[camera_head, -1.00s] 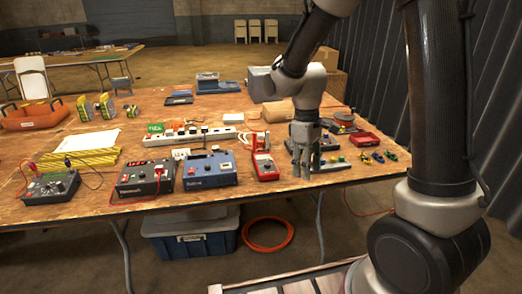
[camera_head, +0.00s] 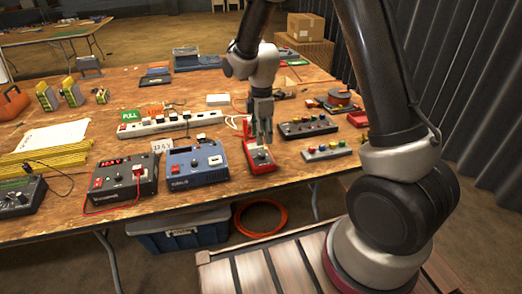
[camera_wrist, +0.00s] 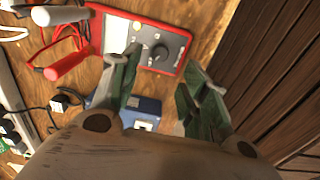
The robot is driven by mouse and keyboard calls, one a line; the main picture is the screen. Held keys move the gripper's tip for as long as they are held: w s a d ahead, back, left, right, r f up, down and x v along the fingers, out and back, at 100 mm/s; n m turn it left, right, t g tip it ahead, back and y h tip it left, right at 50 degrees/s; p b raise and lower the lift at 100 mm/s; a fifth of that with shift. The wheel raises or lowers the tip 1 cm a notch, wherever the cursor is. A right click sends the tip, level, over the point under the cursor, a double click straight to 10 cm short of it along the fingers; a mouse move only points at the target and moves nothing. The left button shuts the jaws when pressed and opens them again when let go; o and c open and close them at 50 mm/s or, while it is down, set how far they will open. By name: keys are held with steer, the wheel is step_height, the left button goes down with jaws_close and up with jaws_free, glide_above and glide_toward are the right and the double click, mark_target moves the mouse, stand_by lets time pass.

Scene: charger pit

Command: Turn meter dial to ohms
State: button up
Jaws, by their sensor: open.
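The red multimeter (camera_head: 260,161) lies on the wooden table near its front edge, right of the blue device. In the wrist view the multimeter (camera_wrist: 176,41) shows a grey face with a dark round dial (camera_wrist: 160,53) and a pale screen. Which setting the dial points to is too small to read. My gripper (camera_head: 263,142) is open and points down over the multimeter. In the wrist view its two fingers (camera_wrist: 165,88) stand apart, the left one beside the dial and overlapping the meter's edge. I cannot tell whether a finger touches the meter.
A blue device (camera_head: 196,165) and a dark device with a red display (camera_head: 123,180) stand to the left. A white power strip (camera_head: 168,124) lies behind. Button boxes (camera_head: 326,150) lie to the right. Red and white probes (camera_wrist: 72,62) lie close beside the meter.

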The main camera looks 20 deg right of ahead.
mark_target(262, 154)
step_height(262, 154, down, 8)
steer(key=shift+r, duration=0.15)
stand_by(0.3)
jaws_close()
